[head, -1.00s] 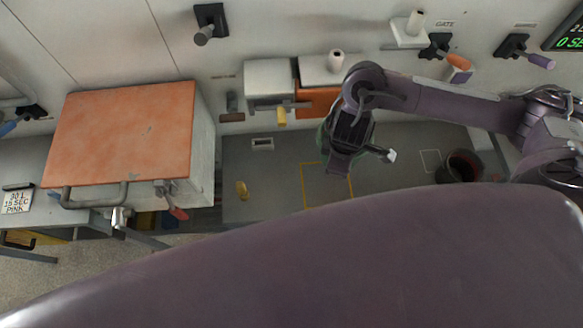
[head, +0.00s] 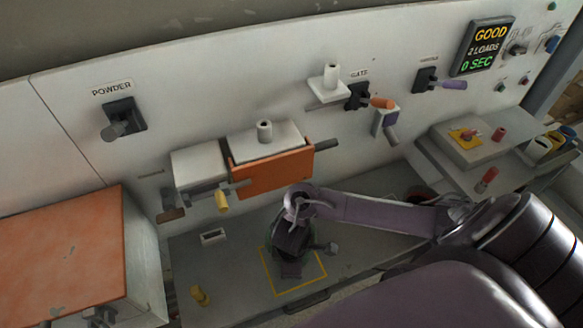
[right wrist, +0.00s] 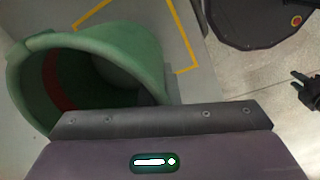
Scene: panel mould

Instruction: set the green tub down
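The green tub (right wrist: 125,50) fills the left of the right wrist view, its open mouth showing a dark inside and a red band. In the head view only a green edge of it shows around my right gripper (head: 291,262), over the yellow-outlined square (head: 318,278) on the grey bench. My right gripper appears shut on the tub's rim; its plate hides the contact. I cannot tell whether the tub's base touches the bench. A small dark claw, probably my left gripper (right wrist: 306,90), shows at the right wrist view's edge.
The display (head: 484,46) reads GOOD, 2 LOADS, 0 SEC.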

